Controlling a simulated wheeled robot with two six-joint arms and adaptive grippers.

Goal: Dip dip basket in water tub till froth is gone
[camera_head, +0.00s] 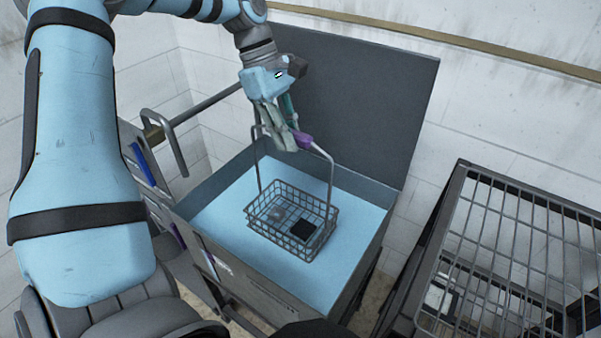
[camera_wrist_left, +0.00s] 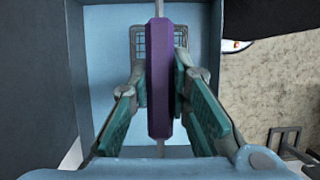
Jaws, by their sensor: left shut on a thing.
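The wire dip basket (camera_head: 258,231) hangs upright by its tall handle inside the water tub (camera_head: 207,203). A dark square piece (camera_head: 302,230) and a paler piece lie in it. My left gripper (camera_head: 285,138) is shut on the handle's purple grip (camera_head: 304,141), above the tub; in the left wrist view the grip (camera_wrist_left: 160,80) runs between the fingers (camera_wrist_left: 163,100). The basket also shows below it (camera_wrist_left: 138,42). The tub's surface is flat pale blue, with no distinct froth visible. I cannot tell how deep the basket sits. My right gripper is not in view.
The tub's raised dark lid (camera_head: 365,100) stands behind the basket. A rack with a wire grid top (camera_head: 510,240) stands at the right. A grey rail handle (camera_head: 170,140) is at the left. Walls close off the back.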

